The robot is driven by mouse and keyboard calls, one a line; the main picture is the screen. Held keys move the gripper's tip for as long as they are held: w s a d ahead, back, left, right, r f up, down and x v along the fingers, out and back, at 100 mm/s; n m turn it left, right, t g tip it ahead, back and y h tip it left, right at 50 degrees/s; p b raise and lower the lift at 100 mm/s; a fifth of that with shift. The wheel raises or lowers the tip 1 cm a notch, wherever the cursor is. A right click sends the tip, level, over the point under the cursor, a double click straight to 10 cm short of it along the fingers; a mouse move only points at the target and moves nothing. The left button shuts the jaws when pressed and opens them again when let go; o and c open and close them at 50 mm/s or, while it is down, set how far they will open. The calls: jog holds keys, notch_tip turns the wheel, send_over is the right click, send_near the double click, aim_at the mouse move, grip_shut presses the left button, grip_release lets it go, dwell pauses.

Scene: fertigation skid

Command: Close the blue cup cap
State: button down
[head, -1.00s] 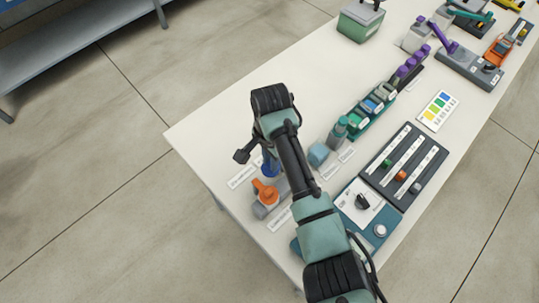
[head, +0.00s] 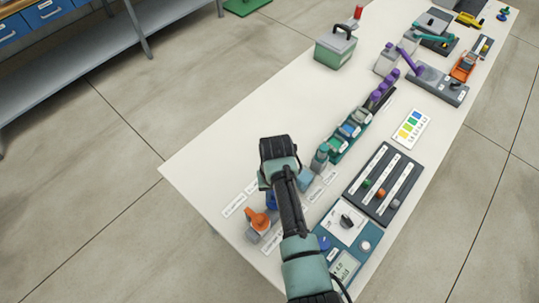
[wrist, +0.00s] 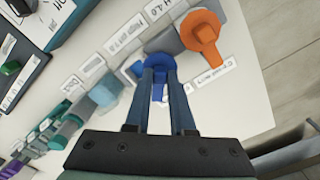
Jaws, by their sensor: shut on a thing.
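In the wrist view the blue cup cap (wrist: 160,66) lies between the tips of my gripper (wrist: 160,80). The two fingers are closed in on its narrow blue tab. The blue cap seems to sit at the end of a grey base, beside an orange cap (wrist: 203,38). In the head view my arm hides most of the blue cap and my fingertips. I cannot tell how far the cap is turned or lowered. The orange cap (head: 258,220) shows just left of my arm.
Printed labels (wrist: 130,37) lie around the caps. A light blue block (head: 306,178) and a teal-capped bottle (head: 320,157) stand right of my arm. A control panel (head: 343,240) and slider panel (head: 383,185) lie further right. The table's left corner is bare.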

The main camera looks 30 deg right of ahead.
jog(key=d+n, duration=0.1)
jog(key=n, duration=0.1)
jog(key=d+n, duration=0.1)
jog(key=n, duration=0.1)
jog(key=shift+s+n+p, duration=0.1)
jog(key=shift+n+p, duration=0.2)
jog(key=shift+d+n, duration=0.35)
jog(key=shift+n, duration=0.55)
jog(key=shift+d+n, duration=0.35)
jog(key=shift+n, duration=0.55)
jog(key=shift+w, duration=0.2)
jog(key=c, duration=0.8)
grip_release()
jog(key=shift+o, duration=0.2)
jog(key=shift+r, duration=0.15)
notch_tip(320, 180, up, 13)
jog(key=shift+b, duration=0.45)
